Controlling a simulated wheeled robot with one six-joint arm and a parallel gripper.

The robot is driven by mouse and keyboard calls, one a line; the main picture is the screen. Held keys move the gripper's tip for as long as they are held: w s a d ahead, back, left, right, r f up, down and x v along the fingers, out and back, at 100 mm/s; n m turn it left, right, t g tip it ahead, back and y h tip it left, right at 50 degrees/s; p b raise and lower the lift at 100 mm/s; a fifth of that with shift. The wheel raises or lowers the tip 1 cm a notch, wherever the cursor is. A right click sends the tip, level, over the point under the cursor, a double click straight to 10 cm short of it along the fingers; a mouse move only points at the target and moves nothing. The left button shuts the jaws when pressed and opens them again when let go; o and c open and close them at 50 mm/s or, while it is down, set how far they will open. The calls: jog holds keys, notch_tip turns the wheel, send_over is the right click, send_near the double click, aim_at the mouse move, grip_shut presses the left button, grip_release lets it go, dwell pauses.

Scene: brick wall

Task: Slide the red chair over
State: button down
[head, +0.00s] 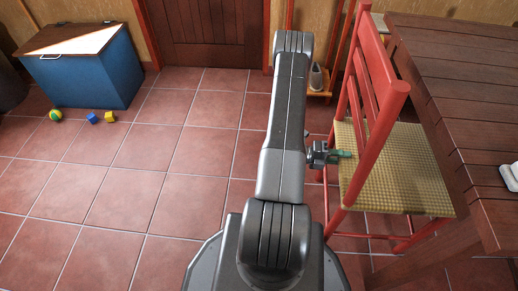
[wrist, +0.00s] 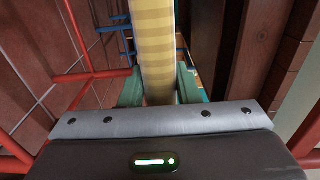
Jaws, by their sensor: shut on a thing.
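The red chair (head: 398,178) stands upright at the right in the head view, with a red ladder back and a yellow woven seat. My gripper (head: 344,154) reaches it from the left, at the left edge of the seat. In the wrist view the green fingers of my gripper (wrist: 160,92) close on both sides of the yellow striped seat edge of the chair (wrist: 155,45). Red legs and rungs show around it there. The far legs are partly hidden.
A dark wooden table (head: 455,75) stands close on the chair's right. A shoe (head: 316,77) rests on a low rack behind. The tiled floor between is clear.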

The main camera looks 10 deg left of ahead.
jog(key=shift+s+f, duration=0.15)
jog(key=shift+f, duration=0.05)
jog(key=c, duration=1.1)
grip_release()
jog(key=shift+o, duration=0.5)
jog(key=shift+a+r, duration=0.1)
jog(key=shift+a, duration=0.1)
jog(key=a, duration=1.2)
jog(key=shift+d+r, duration=0.1)
